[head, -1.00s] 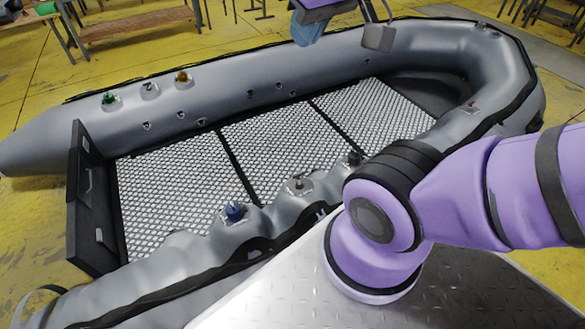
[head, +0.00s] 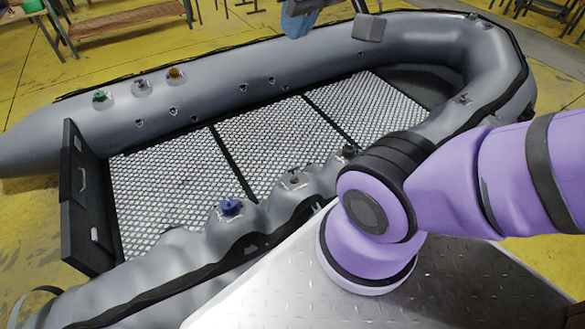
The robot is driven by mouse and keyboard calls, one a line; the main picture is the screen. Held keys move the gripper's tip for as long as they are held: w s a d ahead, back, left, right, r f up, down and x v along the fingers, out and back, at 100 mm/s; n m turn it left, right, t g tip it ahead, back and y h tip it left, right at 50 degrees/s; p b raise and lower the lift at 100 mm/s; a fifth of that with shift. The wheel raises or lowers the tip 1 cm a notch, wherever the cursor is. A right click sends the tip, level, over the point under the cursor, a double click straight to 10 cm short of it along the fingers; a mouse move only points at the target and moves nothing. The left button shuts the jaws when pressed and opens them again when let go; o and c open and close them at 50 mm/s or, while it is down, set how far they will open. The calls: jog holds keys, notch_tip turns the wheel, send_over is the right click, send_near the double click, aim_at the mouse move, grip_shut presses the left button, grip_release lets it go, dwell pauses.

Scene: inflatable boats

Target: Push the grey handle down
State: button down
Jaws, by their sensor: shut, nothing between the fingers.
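Two grey valve fittings show on the boat (head: 215,75). One fitting (head: 294,179) is on the near tube, right of a blue valve (head: 230,208). The other fitting (head: 141,87) is on the far tube, between a green valve (head: 100,97) and an orange one (head: 175,74). Both are small, and I cannot tell which has the grey handle or how it is turned. My purple arm crosses the right side. A blue part and a grey block hang in from the top edge, cut off. I make out no gripper fingers there.
A metal tread-plate surface (head: 470,270) lies in front, below my arm. The boat's black transom (head: 85,205) stands at the left. A wooden bench (head: 130,18) is behind the boat. Yellow floor (head: 25,250) is open at the left.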

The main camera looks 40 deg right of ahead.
jog(key=c, duration=1.8)
grip_release()
jog(key=o, duration=0.4)
jog(key=shift+c, duration=0.2)
jog(key=o, duration=0.4)
jog(key=shift+w+r, duration=0.1)
jog(key=shift+w, duration=0.3)
jog(key=shift+c, duration=0.2)
jog(key=w+d+f+m+g, duration=0.1)
jog(key=w+d+f+m, duration=0.2)
jog(key=w, duration=0.5)
jog(key=w+d+f+m+g, duration=0.1)
jog(key=w+d+f+m, duration=0.25)
jog(key=w, duration=0.45)
jog(key=w+d+f+m+g, duration=0.1)
jog(key=w+d+f+m, duration=0.15)
jog(key=w, duration=0.65)
jog(key=w+d+f+m+g, duration=0.15)
jog(key=w+d+f, duration=0.25)
jog(key=f, duration=0.5)
jog(key=w+d+f+m+g, duration=0.1)
jog(key=w+d+f+m, duration=0.3)
jog(key=f, duration=0.5)
jog(key=m+g, duration=0.2)
jog(key=m, duration=0.4)
send_near(293, 167)
jog(key=x, duration=0.9)
jog(key=shift+a, duration=0.1)
